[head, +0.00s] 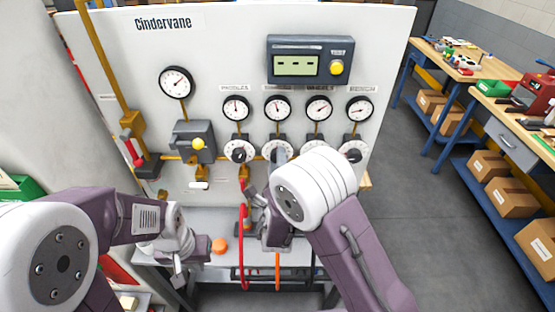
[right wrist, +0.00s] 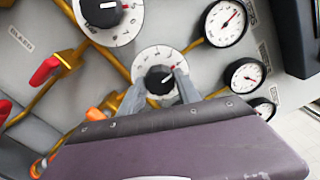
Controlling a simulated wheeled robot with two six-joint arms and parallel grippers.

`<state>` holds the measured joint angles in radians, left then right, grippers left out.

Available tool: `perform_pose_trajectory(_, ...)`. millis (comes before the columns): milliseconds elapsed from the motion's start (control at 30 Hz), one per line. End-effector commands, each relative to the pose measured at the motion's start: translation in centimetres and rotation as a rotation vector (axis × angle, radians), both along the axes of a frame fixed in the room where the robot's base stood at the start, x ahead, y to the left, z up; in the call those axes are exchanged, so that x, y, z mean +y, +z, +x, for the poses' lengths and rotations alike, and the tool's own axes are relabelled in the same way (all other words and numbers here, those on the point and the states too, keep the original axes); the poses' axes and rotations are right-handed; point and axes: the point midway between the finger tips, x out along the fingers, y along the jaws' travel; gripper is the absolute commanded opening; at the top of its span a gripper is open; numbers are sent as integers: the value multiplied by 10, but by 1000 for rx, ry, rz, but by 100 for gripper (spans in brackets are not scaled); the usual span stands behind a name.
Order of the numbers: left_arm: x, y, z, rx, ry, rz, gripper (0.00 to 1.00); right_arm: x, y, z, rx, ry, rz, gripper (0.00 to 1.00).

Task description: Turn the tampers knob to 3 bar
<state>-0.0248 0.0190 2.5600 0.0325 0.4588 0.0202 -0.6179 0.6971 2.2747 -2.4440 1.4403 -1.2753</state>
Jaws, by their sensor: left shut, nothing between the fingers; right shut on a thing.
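The second dial from the left, under the second gauge (head: 277,107), is mostly hidden by my right arm in the head view. In the right wrist view its black knob (right wrist: 158,80) has a white pointer line and sits on a white numbered dial face (right wrist: 150,58). My right gripper (right wrist: 161,92) is shut on this knob, one grey finger on each side. The matching gauge (right wrist: 225,22) has its needle roughly up relative to the panel. The label above it is too small to read surely. My left gripper (head: 179,268) is shut and empty, low at the left, away from the dials.
A display box (head: 310,60) with a yellow button sits above. An orange button (head: 219,245) is on the ledge below. Workbenches (head: 490,75) stand at the right.

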Motion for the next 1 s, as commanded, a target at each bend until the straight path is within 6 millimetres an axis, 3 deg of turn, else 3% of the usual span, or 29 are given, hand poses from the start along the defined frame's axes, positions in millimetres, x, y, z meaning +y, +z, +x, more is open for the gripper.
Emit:
perform_pose_trajectory(500,0,14,0,0,0,0,0,0,1,0,27,1,-364,0)
perform_pose_trajectory(1000,0,16,0,0,0,0,0,0,-1,0,34,1,-458,0)
